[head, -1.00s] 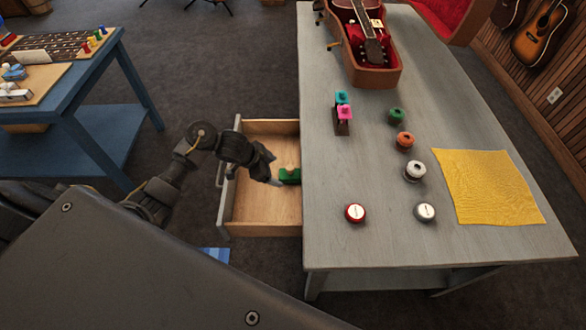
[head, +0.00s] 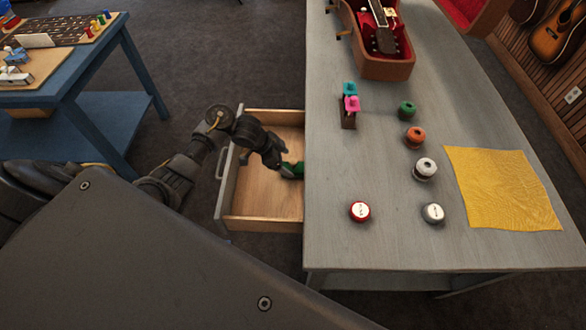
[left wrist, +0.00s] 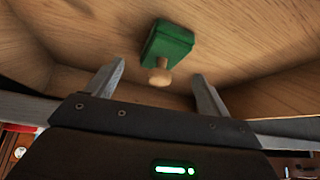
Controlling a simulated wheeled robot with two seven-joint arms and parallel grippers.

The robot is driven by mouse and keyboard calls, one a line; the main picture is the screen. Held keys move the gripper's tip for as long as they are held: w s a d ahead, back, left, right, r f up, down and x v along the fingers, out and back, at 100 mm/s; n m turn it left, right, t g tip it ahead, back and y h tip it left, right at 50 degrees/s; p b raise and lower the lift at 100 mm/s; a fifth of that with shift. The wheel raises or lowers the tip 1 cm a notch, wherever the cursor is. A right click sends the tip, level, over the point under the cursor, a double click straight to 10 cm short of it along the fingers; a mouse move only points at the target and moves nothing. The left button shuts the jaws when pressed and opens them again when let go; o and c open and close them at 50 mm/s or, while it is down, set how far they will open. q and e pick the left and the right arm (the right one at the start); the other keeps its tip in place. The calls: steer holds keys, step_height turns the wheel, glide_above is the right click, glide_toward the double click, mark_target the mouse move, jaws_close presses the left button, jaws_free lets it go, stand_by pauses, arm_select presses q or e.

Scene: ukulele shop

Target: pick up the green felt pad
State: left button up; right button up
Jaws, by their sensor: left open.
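The green felt pad (head: 297,169) is a small green block with a wooden knob. It lies in the open drawer (head: 262,214), close to the table's edge, and is partly hidden by my gripper in the head view. In the left wrist view the pad (left wrist: 168,42) shows whole, with its round knob facing my gripper. My left gripper (head: 284,172) reaches into the drawer. In the left wrist view its two fingers (left wrist: 160,88) are apart, one on each side below the knob, with nothing between them. My right gripper is not in view.
The grey table (head: 335,240) stands right of the drawer, with the drawer walls around my gripper. On it are a yellow cloth (head: 502,188), a red-and-white tin (head: 360,211), several spools and a ukulele case (head: 385,65). A blue table (head: 75,90) stands at left.

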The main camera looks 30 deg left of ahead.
mark_target(293, 165)
arm_select(q)
steer(key=x, duration=0.4)
steer(key=shift+w+d+b, duration=0.1)
steer(key=shift+d+b, duration=0.05)
steer(key=shift+b, duration=0.15)
steer(key=shift+w+d+f, duration=0.15)
steer(key=shift+f, duration=0.15)
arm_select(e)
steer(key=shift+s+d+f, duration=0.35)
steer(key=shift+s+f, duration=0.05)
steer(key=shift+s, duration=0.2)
arm_select(q)
steer(key=c, duration=1.1)
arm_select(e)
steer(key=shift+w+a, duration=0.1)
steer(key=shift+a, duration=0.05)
